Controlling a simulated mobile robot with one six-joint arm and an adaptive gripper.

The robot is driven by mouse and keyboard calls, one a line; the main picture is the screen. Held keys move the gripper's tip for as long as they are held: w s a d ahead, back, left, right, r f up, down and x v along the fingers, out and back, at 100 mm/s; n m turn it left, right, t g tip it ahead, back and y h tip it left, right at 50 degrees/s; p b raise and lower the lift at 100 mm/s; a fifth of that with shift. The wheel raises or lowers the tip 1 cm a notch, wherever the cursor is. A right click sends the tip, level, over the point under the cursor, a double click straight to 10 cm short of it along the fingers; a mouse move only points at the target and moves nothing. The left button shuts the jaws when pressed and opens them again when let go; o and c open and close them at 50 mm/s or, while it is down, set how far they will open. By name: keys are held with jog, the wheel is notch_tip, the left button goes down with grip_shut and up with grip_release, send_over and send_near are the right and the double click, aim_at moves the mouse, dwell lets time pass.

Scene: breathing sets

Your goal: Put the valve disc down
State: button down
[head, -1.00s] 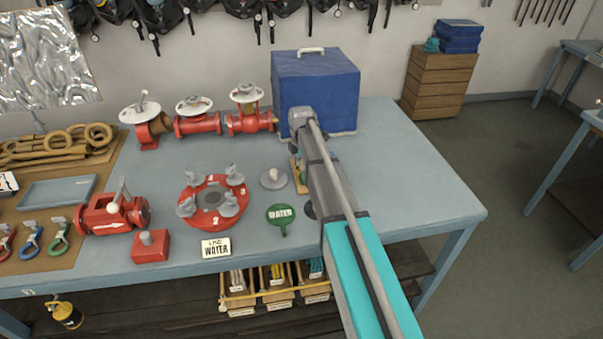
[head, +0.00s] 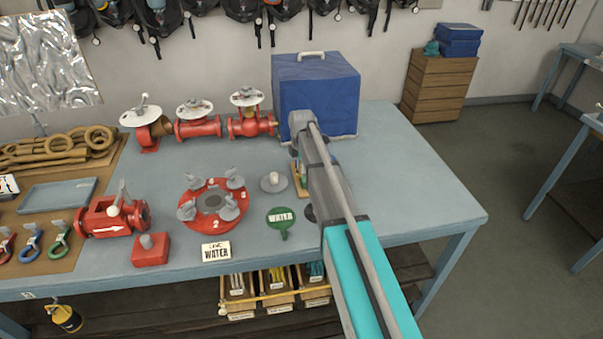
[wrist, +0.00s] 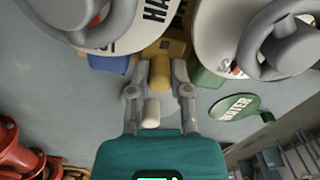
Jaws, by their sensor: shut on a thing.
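My gripper (wrist: 160,75) is shut on the valve disc, of which an ochre knob-like part (wrist: 160,77) shows between the fingertips in the wrist view. The rest of what I hold is hard to make out. In the head view my arm hides the fingertips and the held thing. A grey disc with a cream knob (head: 273,182) lies on the table left of my arm. Its knob also seems to show between the fingers in the wrist view (wrist: 152,110). A green WATER tag (head: 281,219) lies in front of that disc and appears right of the gripper in the wrist view (wrist: 235,107).
A red round flange (head: 190,198) with several grey pieces stands left on the table (head: 420,190). A blue box (head: 318,90) and red valves (head: 198,128) stand at the back. Large labelled plates with handwheels (wrist: 290,45) crowd the wrist view's top. The table's right side is clear.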

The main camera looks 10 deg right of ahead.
jog(key=shift+r, duration=0.2)
notch_tip(320, 180, up, 2)
jog(key=p, duration=0.2)
jog(key=shift+r+p, duration=0.1)
jog(key=shift+p, duration=0.25)
jog(key=s+r+p, duration=1)
jog(key=s, duration=0.4)
jog(key=shift+d+r, duration=0.2)
jog(key=shift+d, duration=0.25)
notch_tip(320, 180, down, 11)
jog(key=b, duration=1)
jog(key=shift+b, duration=0.3)
jog(key=shift+s, duration=0.1)
